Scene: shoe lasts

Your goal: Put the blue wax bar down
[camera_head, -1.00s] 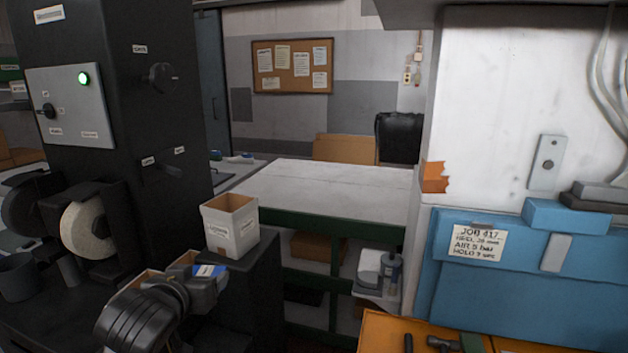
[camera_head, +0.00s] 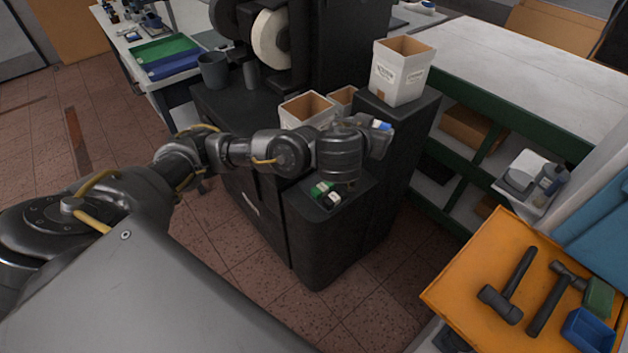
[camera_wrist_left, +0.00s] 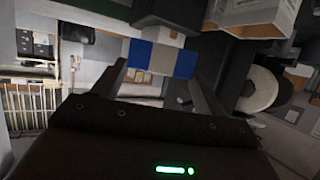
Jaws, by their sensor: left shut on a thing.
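My left gripper (camera_head: 379,137) is shut on the blue wax bar (camera_head: 381,125), which has a pale band around its middle. In the left wrist view the bar (camera_wrist_left: 184,64) lies crosswise between the two fingertips, with blue showing at both ends. In the head view the gripper hides most of the bar. The gripper is above the black machine's low ledge (camera_head: 348,207), in front of the open boxes. A green bar with a pale band (camera_head: 320,190) lies on that ledge, below my left wrist. My right gripper is not in view.
A white open box (camera_head: 402,74) stands on a raised black block behind the gripper. Another white open box (camera_head: 306,112) and a smaller box stand left of it. An orange tray (camera_head: 458,283) with hammers and a blue container is at the lower right.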

